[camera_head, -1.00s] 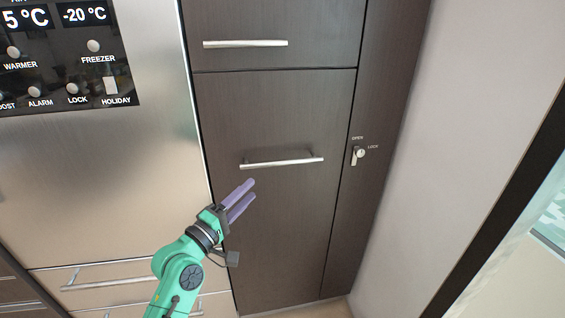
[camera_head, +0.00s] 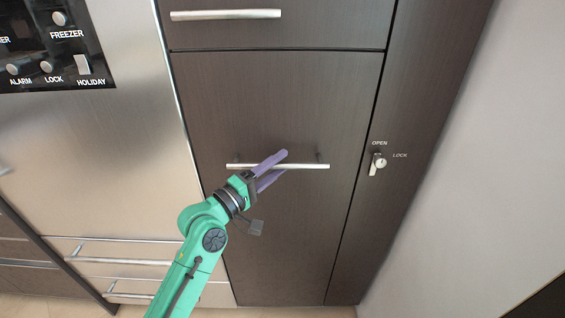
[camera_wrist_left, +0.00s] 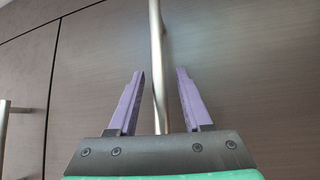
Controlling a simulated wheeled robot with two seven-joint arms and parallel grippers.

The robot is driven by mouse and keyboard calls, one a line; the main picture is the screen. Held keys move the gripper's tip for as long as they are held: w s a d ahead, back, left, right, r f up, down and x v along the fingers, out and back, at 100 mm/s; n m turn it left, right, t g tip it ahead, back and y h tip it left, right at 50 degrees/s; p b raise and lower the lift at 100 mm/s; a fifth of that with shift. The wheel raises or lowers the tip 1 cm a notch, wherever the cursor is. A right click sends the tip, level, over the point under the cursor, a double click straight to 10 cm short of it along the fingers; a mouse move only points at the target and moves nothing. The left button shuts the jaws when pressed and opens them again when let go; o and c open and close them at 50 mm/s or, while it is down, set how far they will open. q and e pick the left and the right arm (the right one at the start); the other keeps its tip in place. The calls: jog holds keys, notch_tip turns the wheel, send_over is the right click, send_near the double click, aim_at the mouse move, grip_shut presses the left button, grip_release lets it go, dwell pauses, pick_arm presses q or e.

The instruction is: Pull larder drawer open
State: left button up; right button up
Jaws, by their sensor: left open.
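The larder drawer (camera_head: 290,230) is a tall dark wood-grain front, flush with the panels around it. Its horizontal silver bar handle (camera_head: 312,166) crosses the upper middle of the front. My left gripper (camera_head: 280,167) is at the handle with its purple fingers apart. In the left wrist view the handle (camera_wrist_left: 157,60) runs between the two open fingers (camera_wrist_left: 160,95), with a gap on each side. My right gripper is in neither view.
Another dark drawer with a silver handle (camera_head: 225,14) sits above. A key lock (camera_head: 378,163) marked OPEN and LOCK is on the right side panel. A steel fridge front (camera_head: 110,150) stands at the left, with lower drawer handles (camera_head: 120,261) below.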

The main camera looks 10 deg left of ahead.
pick_arm(q)
jog(key=shift+s+a, duration=0.1)
jog(key=shift+s, duration=0.05)
jog(key=c, duration=0.3)
grip_shut()
jog(key=shift+r, duration=0.25)
dwell(0.6)
